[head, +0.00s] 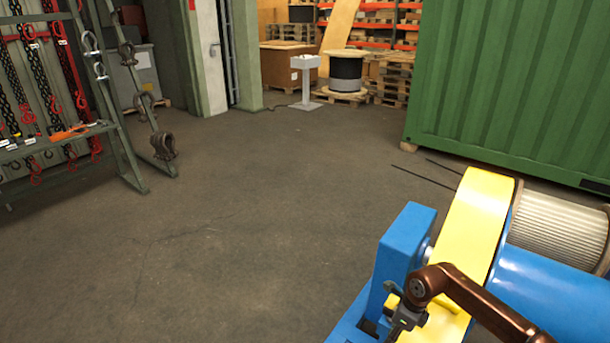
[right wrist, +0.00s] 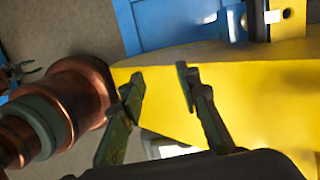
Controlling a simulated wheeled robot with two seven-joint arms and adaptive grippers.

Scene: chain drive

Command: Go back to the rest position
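A copper-coloured arm part of mine fills the left of that view.
The machine has a blue bearing block (head: 402,245) and a ribbed drum (head: 555,228). A green container (head: 515,90) stands behind it. A rack with chains and shackles (head: 120,150) is at the left. The concrete floor (head: 230,220) between is clear.

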